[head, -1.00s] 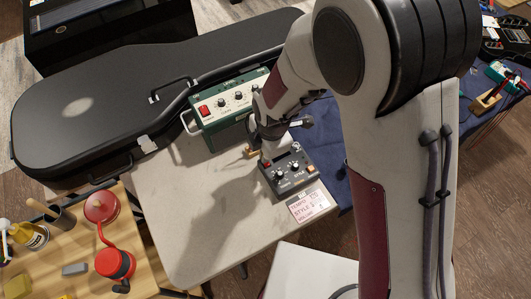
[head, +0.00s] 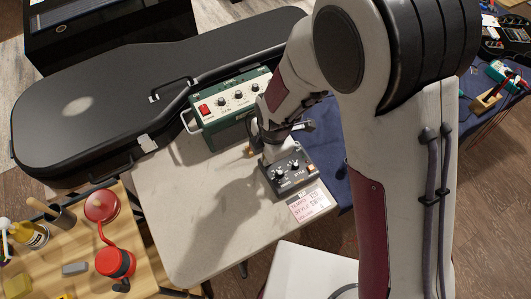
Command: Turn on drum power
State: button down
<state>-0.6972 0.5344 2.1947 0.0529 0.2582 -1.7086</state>
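A small black box with knobs (head: 291,178), which looks like the drum unit, lies on the pale table near its right edge. A card (head: 309,203) with writing, including the word "TEMPO", lies in front of it. My gripper (head: 268,152) is over the back left part of the box and hides that part. Its fingertips are small and partly covered, so I cannot tell whether they are open or shut, or whether they touch the box. No power switch on the box can be made out.
A green amplifier-like box (head: 228,102) with a red switch stands just behind and left of my gripper. A black guitar case (head: 90,115) lies behind the table. The pale table (head: 175,215) is bare at front left. A wooden table (head: 70,270) holds red items.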

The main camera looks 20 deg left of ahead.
jog(key=shift+s+d+r, duration=0.1)
jog(key=shift+r, duration=0.05)
dwell(0.5)
notch_tip(320, 180, up, 14)
jog(key=s+d, duration=0.1)
jog(key=shift+s+d+f, duration=0.25)
jog(key=shift+d, duration=0.05)
dwell(0.7)
jog(key=shift+d, duration=0.1)
jog(key=shift+w+d+r+g+y, duration=0.15)
jog(key=shift+w+g+y, duration=0.25)
jog(key=shift+w+g, duration=0.55)
jog(key=shift+w+d+r+g+y, duration=0.15)
jog(key=shift+w+g+y, duration=0.4)
jog(key=shift+w, duration=0.55)
